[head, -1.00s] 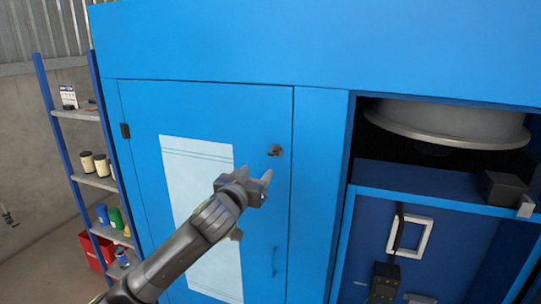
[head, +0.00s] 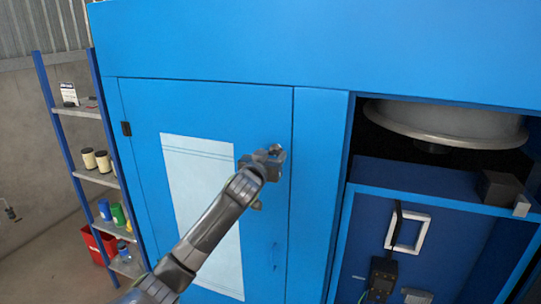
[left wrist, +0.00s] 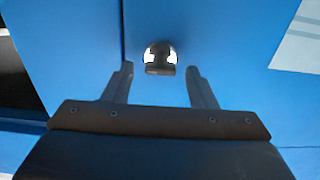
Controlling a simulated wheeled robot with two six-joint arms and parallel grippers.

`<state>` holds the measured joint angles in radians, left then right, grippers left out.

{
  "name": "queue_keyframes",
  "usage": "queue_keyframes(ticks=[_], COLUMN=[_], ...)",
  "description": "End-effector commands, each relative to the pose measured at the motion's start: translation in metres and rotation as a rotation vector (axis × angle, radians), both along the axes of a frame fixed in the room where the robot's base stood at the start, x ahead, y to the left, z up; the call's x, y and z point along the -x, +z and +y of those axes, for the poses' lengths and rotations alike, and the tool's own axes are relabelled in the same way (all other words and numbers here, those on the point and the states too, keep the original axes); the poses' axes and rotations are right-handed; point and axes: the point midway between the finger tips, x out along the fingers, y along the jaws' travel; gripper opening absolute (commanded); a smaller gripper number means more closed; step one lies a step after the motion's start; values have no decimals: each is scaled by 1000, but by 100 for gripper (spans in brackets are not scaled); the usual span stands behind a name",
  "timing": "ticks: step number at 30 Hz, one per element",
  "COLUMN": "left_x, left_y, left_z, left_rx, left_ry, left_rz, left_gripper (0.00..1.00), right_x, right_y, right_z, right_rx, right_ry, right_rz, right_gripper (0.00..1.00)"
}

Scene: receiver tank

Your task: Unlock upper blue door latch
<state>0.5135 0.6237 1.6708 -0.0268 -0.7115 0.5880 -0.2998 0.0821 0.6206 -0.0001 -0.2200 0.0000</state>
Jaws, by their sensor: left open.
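The blue door (head: 205,110) is closed and carries a white sheet (head: 205,190). Its upper latch (head: 277,149) is a small dark knob near the door's right edge, mostly hidden by my gripper in the head view. In the left wrist view the latch (left wrist: 160,58) shows as a dark piece with bright sides. My left gripper (head: 275,156) is open at the latch. In the left wrist view the latch lies just beyond the two fingertips and between them; I cannot tell whether they touch it. My right gripper is not in view.
A lower handle (head: 275,258) is on the same door. A shelf rack (head: 100,175) with cans stands at the left. At the right is an open bay with a round grey drum (head: 445,120) and a dark blue panel with a white-framed handle (head: 408,232).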

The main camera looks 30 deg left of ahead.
Motion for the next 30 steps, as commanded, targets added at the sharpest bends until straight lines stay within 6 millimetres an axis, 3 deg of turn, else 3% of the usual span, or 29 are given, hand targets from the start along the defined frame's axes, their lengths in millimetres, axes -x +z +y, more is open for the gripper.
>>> queue_keyframes(ticks=[7, 17, 30], left_x=[0, 0, 0], left_y=[0, 0, 0], left_z=[0, 0, 1], left_rx=[0, 0, 93], left_ry=[0, 0, 0], left_rz=[0, 0, -22], left_gripper=[52, 9, 7], right_x=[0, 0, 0], right_y=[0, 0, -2], right_z=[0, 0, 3], right_rx=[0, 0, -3], right_ry=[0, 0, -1], right_rz=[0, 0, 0], right_gripper=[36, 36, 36])
